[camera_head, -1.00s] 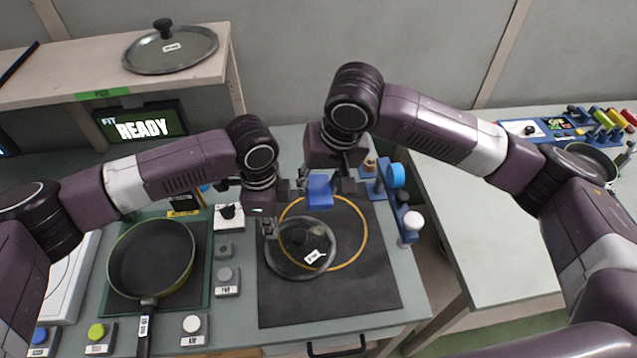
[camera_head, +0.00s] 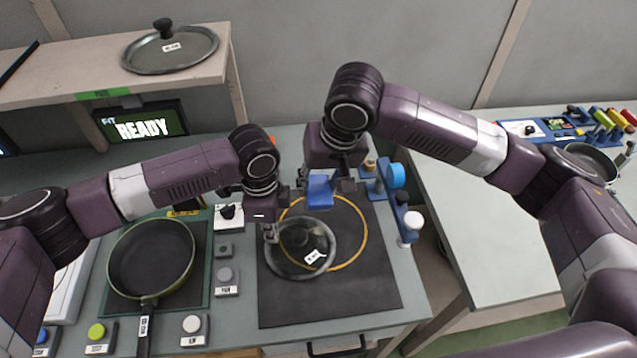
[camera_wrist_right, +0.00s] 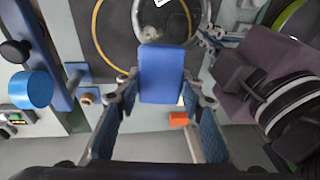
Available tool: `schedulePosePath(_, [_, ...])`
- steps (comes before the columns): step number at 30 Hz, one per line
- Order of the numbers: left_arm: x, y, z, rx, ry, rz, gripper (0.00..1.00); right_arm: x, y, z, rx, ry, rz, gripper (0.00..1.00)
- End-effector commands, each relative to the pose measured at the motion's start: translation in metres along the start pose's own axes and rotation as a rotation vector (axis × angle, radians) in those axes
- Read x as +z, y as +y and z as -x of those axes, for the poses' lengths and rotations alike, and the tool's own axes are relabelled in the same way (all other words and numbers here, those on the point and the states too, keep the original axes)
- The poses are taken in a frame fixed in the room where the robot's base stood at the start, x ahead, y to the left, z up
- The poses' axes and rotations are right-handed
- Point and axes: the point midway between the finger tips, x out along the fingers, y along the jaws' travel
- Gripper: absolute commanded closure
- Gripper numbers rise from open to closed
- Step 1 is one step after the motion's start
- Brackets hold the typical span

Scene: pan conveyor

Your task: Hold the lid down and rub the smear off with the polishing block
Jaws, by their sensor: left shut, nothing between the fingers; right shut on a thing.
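The lid shows in part in the right wrist view (camera_wrist_right: 165,28). My left gripper (camera_head: 270,234) is shut and empty, pointing down at the lid's upper left edge; I cannot tell whether it touches. My right gripper (camera_head: 320,190) is shut on the blue polishing block (camera_wrist_right: 162,75), which also shows in the head view (camera_head: 319,195). The block is beyond the lid's far edge, apparently above the mat.
A pan (camera_head: 150,262) sits on a green-edged mat at left, beside several labelled buttons. A blue stand (camera_head: 400,205) with round pads is right of the dark mat. An orange thing (camera_wrist_right: 178,119) lies behind. A screen reads READY (camera_head: 142,126). A shelf holds another lid (camera_head: 170,52).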

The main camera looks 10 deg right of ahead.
Motion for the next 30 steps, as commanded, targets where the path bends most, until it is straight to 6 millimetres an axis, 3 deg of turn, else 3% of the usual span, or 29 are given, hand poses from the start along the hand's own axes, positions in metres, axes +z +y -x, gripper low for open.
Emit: schedulePosePath(30, [0.0, 0.0, -0.021, 0.001, 0.0, 0.0, 1.0, 0.0, 0.0, 0.0, 0.0, 0.0, 0.0, 0.84])
